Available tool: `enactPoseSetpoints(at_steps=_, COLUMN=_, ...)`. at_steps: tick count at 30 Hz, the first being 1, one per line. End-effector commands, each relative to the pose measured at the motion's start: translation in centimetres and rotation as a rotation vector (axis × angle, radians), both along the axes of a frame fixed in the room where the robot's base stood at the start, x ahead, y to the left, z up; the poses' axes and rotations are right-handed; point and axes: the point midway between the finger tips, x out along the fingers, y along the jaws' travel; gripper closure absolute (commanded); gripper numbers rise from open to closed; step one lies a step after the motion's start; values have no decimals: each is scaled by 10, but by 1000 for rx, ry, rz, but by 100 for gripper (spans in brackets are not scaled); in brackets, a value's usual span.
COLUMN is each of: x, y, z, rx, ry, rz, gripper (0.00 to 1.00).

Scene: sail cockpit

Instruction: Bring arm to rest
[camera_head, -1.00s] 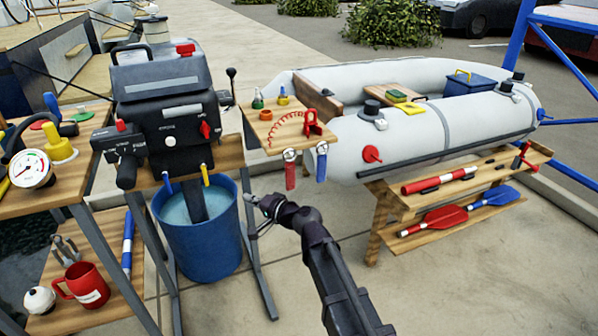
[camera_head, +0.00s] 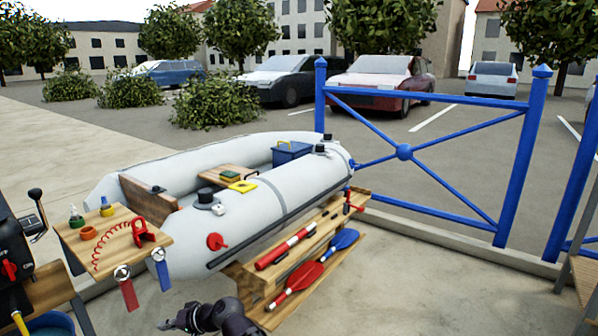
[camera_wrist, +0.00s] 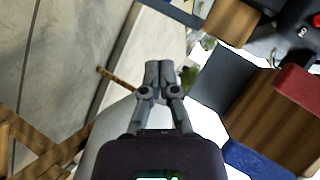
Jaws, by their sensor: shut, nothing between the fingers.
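My gripper (camera_wrist: 160,73) shows in the wrist view with its two grey fingers together and nothing between them. In the head view my gripper (camera_head: 168,325) is at the bottom edge, left of centre, partly cut off by the frame. It is in front of the wooden stand under the grey inflatable boat (camera_head: 255,215) and below the small wooden shelf (camera_head: 75,245). In the head view it is apart from both.
Red and blue paddles (camera_head: 300,275) lie on the stand's lower shelf. Red and blue tags hang from the small shelf. A black outboard motor (camera_head: 12,270) is at the left edge. A blue fence (camera_head: 405,152) stands behind the boat. Bare paving (camera_head: 430,285) lies to the right.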

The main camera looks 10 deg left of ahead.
Motion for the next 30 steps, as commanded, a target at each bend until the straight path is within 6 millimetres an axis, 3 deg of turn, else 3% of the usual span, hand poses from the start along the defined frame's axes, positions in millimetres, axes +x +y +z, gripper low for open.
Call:
enactPoseSetpoints(at_steps=1, x=8, y=-20, z=-2, rx=-35, ry=-12, rz=-10, gripper=100)
enactPoseSetpoints(at_steps=6, x=32, y=-80, z=-17, rx=-163, ry=-44, rz=-31, gripper=100)
enactPoseSetpoints(at_steps=15, x=61, y=-194, z=-41, rx=-402, ry=-57, rz=-81, gripper=100)
enactPoseSetpoints(at_steps=22, x=70, y=-286, z=-55, rx=-592, ry=-29, rz=-128, gripper=100)
enactPoseSetpoints(at_steps=30, x=63, y=-397, z=-64, rx=-815, ry=47, rz=-193, gripper=100)
